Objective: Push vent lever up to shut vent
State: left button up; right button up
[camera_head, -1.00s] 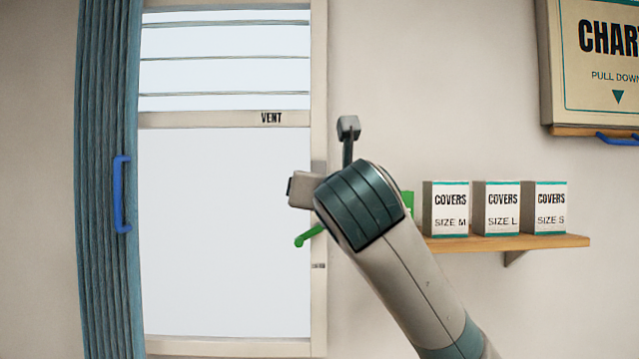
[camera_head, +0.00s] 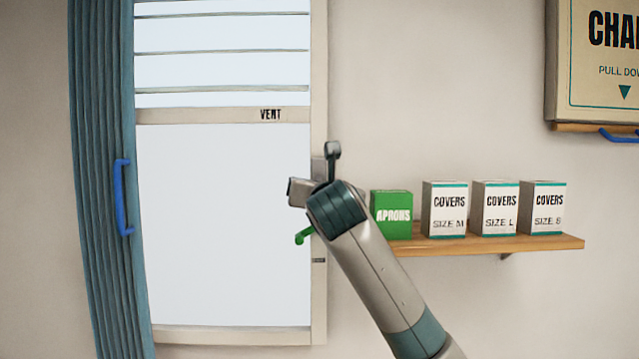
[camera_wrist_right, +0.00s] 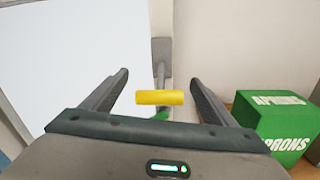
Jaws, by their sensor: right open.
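The vent (camera_head: 222,58) is at the top of the window, with thin horizontal slats and bright gaps between them. In the right wrist view a lever with a yellow bar handle (camera_wrist_right: 160,97) hangs from a grey mount (camera_wrist_right: 161,50) on the window frame. My right gripper (camera_wrist_right: 160,76) is open, and the yellow handle appears between its two fingers. I cannot tell if either finger touches it. A green handle (camera_head: 303,237) shows just below my wrist. My left gripper is not in view.
A wooden shelf (camera_head: 540,243) right of the window holds a green aprons box (camera_head: 391,215), close to my right wrist, and white cover boxes (camera_head: 445,209). A blue curtain (camera_head: 98,180) hangs at the left. A chart case (camera_head: 590,70) is at upper right.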

aim_at(318, 179)
jog(key=c, duration=1.5)
jog(key=shift+r, duration=0.15)
jog(key=shift+s+r+g, duration=0.1)
jog(key=shift+r+g, duration=0.35)
jog(key=shift+g, duration=0.35)
jog(key=shift+s+r+g, duration=0.1)
jog(key=shift+r+g, duration=0.3)
jog(key=shift+g, duration=0.4)
jog(key=shift+r+g, duration=0.45)
jog(key=shift+g, duration=0.45)
jog(key=shift+r+g, duration=0.45)
jog(key=shift+g, duration=0.45)
